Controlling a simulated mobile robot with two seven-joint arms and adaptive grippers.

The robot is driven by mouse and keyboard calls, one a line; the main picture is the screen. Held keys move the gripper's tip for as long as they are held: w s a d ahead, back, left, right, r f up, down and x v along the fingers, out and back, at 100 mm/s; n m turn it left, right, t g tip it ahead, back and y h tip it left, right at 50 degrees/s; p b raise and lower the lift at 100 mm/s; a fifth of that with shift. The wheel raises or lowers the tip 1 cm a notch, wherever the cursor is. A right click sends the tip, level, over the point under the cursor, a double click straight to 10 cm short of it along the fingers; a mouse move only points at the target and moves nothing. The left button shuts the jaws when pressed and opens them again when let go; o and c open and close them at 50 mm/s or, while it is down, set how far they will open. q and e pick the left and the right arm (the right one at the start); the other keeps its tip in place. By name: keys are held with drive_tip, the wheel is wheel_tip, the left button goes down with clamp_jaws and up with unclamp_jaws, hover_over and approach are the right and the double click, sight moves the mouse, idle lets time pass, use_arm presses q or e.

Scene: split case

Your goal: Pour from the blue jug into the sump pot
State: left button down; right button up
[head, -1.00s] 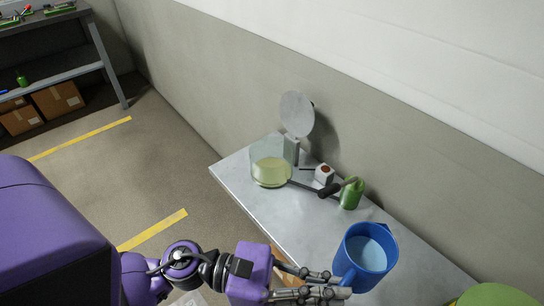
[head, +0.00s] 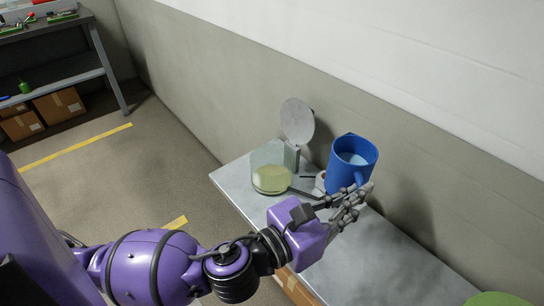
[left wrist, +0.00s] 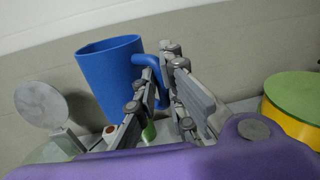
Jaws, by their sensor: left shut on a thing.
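The blue jug (head: 351,161) holds a pale liquid and is upright or nearly so in the head view, raised above the table. My left gripper (head: 352,196) is shut on its handle. In the left wrist view the jug (left wrist: 108,75) hangs left of the fingers (left wrist: 165,90). The sump pot (head: 270,173) is a clear glass vessel with pale yellow liquid, standing on the table left of the jug. A round grey disc (head: 297,121) on a post stands just behind the pot. My right gripper is not in view.
The grey table (head: 370,260) is bare at its front right. A dark-handled rod and a small white box lie by the pot, partly hidden by the jug. A green-topped yellow container (left wrist: 294,97) stands at the right. The wall runs close behind.

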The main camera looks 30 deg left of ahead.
sight(340, 178)
use_arm(q)
drive_tip(key=w+a+n+y, duration=0.1)
drive_tip(key=y, duration=0.1)
drive_tip(key=w+a+n+t+y, duration=0.1)
drive_tip(key=n+y, duration=0.1)
drive_tip(key=w+a+n+y, duration=0.1)
drive_tip(key=y, duration=0.2)
drive_tip(key=shift+w+a+f+n+t, duration=0.2)
drive_tip(key=shift+w+a+n+t, duration=0.1)
drive_tip(key=shift+w+a, duration=0.1)
drive_tip(key=w+f+n+g+y, duration=0.2)
drive_tip(key=w+f+n+y, duration=0.4)
drive_tip(key=w+y, duration=0.3)
drive_tip(key=shift+w+a+f+n+g+y, duration=0.3)
drive_tip(key=shift+w+f+y, duration=0.1)
drive_tip(key=shift+w, duration=0.15)
drive_tip(key=shift+r, duration=0.1)
drive_tip(key=a+r+n+g+h, duration=0.2)
drive_tip(key=a+n+h, duration=0.1)
drive_tip(key=a+n, duration=0.2)
drive_tip(key=shift+w+a+r+g, duration=0.2)
drive_tip(key=shift+a+r+g, duration=0.2)
drive_tip(key=shift+a, duration=0.5)
drive_tip(key=shift+a+r+n+h, duration=0.1)
drive_tip(key=shift+a+n+h, duration=0.4)
